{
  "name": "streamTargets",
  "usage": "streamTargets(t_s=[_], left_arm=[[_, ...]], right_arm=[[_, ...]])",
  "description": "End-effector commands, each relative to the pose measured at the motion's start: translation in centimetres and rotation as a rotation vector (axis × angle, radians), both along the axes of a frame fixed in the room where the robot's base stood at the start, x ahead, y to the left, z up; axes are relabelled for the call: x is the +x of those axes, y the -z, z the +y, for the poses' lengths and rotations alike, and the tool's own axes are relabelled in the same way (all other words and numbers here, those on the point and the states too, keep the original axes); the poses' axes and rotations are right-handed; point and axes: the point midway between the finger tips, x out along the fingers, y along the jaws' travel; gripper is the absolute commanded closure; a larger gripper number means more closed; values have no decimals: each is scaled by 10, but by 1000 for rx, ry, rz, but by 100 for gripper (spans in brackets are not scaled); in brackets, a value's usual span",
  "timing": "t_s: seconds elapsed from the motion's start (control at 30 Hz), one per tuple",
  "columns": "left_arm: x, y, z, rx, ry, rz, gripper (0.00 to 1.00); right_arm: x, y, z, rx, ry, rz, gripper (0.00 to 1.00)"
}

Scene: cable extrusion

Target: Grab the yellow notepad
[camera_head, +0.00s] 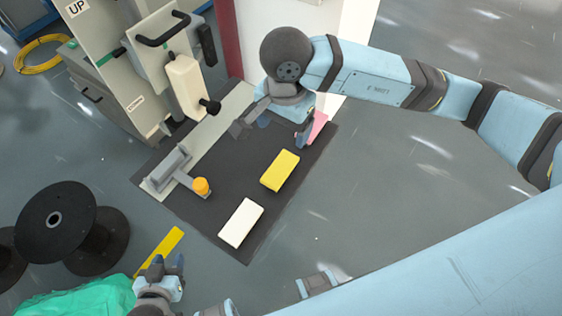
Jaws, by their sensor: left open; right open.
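The yellow notepad (280,170) is a flat yellow block lying on the dark mat (215,215), fully visible. My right gripper (270,136) is open, with its fingers spread wide, beyond the notepad and apart from it in the picture. A pink block (319,127) shows beside its right finger, partly hidden; I cannot tell whether they touch. My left gripper (169,264) is open at the bottom left, well away from the notepad.
A white block (241,223) lies on the mat near the notepad. A grey fixture with an orange knob (201,186) stands at the mat's left. A machine (135,60) stands behind. A black spool (60,222), green cloth (75,298) and yellow floor strip (160,250) are at left.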

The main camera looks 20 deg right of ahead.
Motion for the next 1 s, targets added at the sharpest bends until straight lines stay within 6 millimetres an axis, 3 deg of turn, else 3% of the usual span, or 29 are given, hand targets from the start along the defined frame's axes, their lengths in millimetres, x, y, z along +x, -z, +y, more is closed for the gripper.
streamTargets(t_s=[0.17,0.4,0.67,1.0], left_arm=[[-1,-1,0,1,0,3,57],[-3,-2,0,3,1,4,57],[-4,-1,1,8,3,6,57],[-3,-11,1,10,5,1,57]], right_arm=[[2,20,-4,-26,-2,-11,21],[1,66,-3,-22,-2,-9,21],[2,87,-2,-19,-3,-12,21],[1,132,1,-19,-2,-11,21]])
